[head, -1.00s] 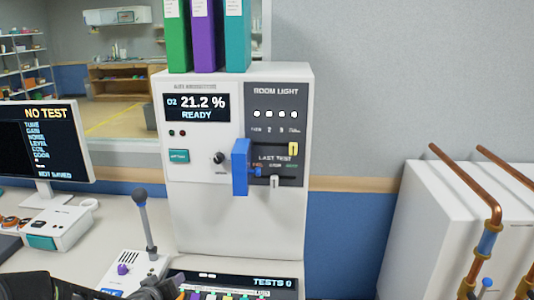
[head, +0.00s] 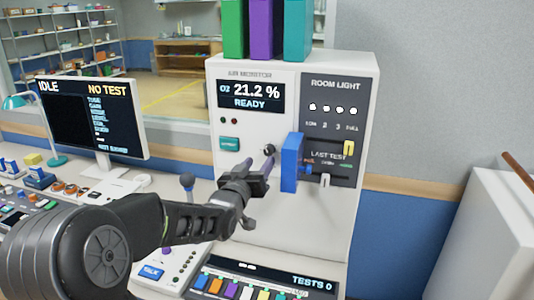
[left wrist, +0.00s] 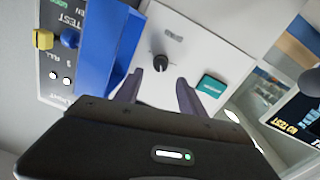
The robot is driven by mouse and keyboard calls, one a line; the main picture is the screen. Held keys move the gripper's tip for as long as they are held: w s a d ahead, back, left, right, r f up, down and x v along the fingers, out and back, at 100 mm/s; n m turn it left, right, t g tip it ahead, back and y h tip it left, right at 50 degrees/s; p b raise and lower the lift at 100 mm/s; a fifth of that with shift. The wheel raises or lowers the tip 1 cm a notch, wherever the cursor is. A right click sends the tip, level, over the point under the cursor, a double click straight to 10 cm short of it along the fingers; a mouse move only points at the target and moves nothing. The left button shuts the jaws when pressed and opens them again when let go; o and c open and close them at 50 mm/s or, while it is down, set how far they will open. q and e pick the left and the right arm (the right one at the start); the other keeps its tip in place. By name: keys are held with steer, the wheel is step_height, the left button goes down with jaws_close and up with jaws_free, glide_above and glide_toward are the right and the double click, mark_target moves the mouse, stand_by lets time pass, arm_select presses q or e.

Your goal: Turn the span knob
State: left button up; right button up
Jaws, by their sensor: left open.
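The span knob (head: 269,149) is a small black round knob on the white air monitor panel (head: 230,182), below the READY display. In the left wrist view the knob (left wrist: 160,63) sits between and just beyond the two fingertips, with a short pointer on it. My left gripper (head: 260,166) is open, its purple-grey fingers pointing at the panel, one on each side of the knob. In the left wrist view the gripper (left wrist: 159,78) is empty. Whether a fingertip touches the panel I cannot tell. My right gripper is not in view.
A blue upright block (head: 291,162) sticks out of the panel just right of the knob, close to my left fingers. A teal button (head: 229,144) lies to the left. Binders (head: 263,28) stand on top. A monitor (head: 95,118) stands at the left.

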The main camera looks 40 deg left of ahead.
mark_target(268, 152)
arm_select(q)
steer(key=p+x, duration=0.1)
steer(key=x, duration=0.5)
steer(key=shift+w+a+p, duration=0.15)
steer(key=shift+w+p, duration=0.2)
jaws_close()
stand_by(0.3)
